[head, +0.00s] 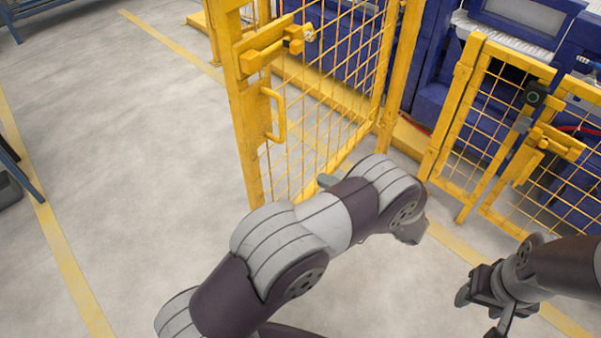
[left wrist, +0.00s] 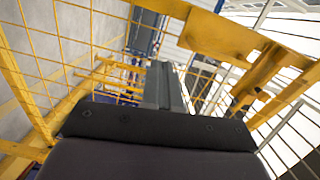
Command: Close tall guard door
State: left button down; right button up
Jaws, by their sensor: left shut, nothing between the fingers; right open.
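The tall guard door (head: 243,115) is a yellow frame with wire mesh. It stands open, angled out over the floor from the yellow post (head: 397,75). Its latch block (head: 262,50) and a curved handle (head: 279,115) are on the near upright. My left arm covers the door's lower right part. My left gripper is mostly hidden behind that arm in the head view. In the left wrist view my left gripper (left wrist: 165,88) is shut and empty, with the door's mesh (left wrist: 75,45) around it; contact cannot be told. My right gripper (head: 487,308) is open and empty at the lower right.
A lower yellow mesh gate (head: 490,130) with a latch (head: 550,143) stands at the right. Blue machinery (head: 430,95) is behind the fence. The grey floor (head: 130,170) left of the door is clear, with yellow floor lines. Blue-legged furniture (head: 15,165) is at the left edge.

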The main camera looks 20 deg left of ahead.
aim_at(268, 150)
pick_arm(q)
jog(key=shift+m, duration=0.5)
jog(key=x, duration=1)
jog(key=r+b+x, duration=0.1)
jog(key=x, duration=0.3)
jog(key=shift+s+a, duration=0.1)
jog(key=shift+a, duration=0.35)
